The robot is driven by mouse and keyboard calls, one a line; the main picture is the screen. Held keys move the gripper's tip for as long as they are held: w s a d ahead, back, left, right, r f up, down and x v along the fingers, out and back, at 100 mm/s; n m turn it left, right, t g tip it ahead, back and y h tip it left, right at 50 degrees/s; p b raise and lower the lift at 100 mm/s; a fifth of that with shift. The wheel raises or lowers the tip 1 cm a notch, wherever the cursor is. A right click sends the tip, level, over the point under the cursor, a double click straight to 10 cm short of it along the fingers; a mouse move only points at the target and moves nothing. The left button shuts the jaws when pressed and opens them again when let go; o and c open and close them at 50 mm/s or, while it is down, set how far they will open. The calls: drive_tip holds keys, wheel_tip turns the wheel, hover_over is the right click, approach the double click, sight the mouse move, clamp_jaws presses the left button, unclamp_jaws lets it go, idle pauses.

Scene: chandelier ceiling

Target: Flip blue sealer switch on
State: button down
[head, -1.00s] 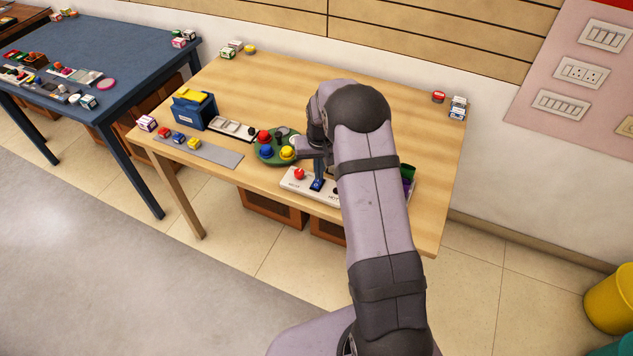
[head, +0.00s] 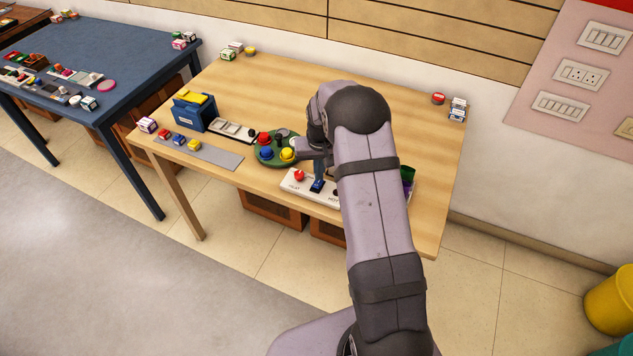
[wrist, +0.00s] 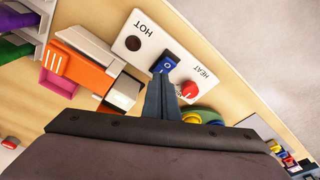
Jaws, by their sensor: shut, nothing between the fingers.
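The blue switch (head: 317,186) sits on a white panel (head: 295,185) near the front edge of the wooden table. In the wrist view the blue rocker switch (wrist: 166,65) carries a white "O" mark. It lies between a dark round lamp marked HOT (wrist: 133,43) and a red knob marked HEAT (wrist: 189,89). My gripper (wrist: 160,82) is shut and empty, with its fingertips right at the lower edge of the switch. I cannot tell whether they touch it. In the head view my gripper (head: 319,170) points down over the switch, and my arm hides the panel's right part.
A green round base (head: 264,161) with coloured knobs stands left of the panel. An orange and grey device (wrist: 85,65) stands beside the panel in the wrist view. A blue box (head: 194,112) and a grey strip (head: 222,157) are farther left.

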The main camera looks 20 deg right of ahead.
drive_tip(key=shift+r+p, duration=1.85)
drive_tip(key=shift+r, duration=1.15)
